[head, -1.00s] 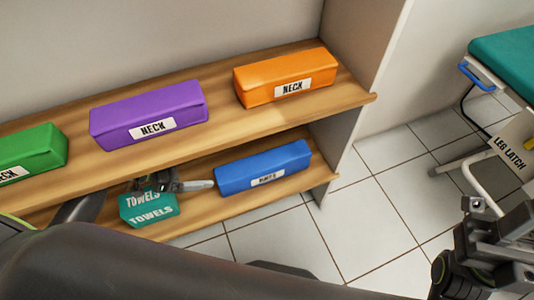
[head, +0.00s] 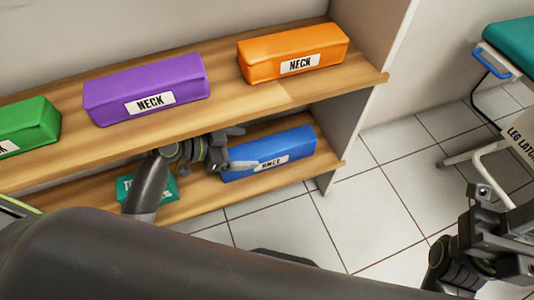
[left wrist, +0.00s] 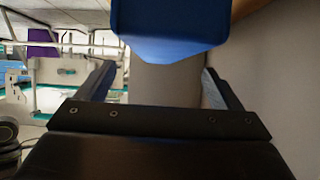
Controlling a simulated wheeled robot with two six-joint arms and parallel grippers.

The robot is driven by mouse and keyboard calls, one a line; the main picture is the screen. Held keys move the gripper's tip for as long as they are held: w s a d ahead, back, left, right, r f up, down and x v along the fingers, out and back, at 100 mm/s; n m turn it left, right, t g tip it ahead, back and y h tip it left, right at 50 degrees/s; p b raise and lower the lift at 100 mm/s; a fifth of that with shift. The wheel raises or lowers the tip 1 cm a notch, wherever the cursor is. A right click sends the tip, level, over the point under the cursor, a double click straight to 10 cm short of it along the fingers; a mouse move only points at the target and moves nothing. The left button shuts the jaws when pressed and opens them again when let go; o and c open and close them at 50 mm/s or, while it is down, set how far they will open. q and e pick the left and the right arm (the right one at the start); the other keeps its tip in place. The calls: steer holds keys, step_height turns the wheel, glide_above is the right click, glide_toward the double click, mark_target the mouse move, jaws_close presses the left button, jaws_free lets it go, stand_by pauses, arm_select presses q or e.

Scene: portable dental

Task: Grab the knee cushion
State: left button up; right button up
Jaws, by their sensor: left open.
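A blue cushion (head: 275,150) lies on the lower shelf at its right end; its white label is too blurred to read for sure. My left gripper (head: 238,150) is at the cushion's left end, below the upper shelf, and partly overlaps it in the head view. In the left wrist view the blue cushion (left wrist: 168,30) fills the top centre, ahead of the open left gripper (left wrist: 160,85), with nothing held. Whether the fingers touch it cannot be told. My right gripper (head: 490,225) is at the right edge; its jaws are unclear.
The upper shelf (head: 225,110) close above holds green (head: 30,125), purple (head: 150,85) and orange (head: 290,55) cushions. A teal towels box (head: 165,185) sits on the lower shelf. A side panel (head: 345,110) stands right of the blue cushion.

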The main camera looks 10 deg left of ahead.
mark_target(261, 147)
arm_select(q)
steer(key=b+x, duration=0.1)
steer(key=x, duration=0.4)
steer(key=shift+b, duration=0.4)
steer(key=shift+w+d+f, duration=0.15)
steer(key=shift+w+d, duration=0.05)
steer(key=shift+d, duration=0.05)
steer(key=c, duration=1.2)
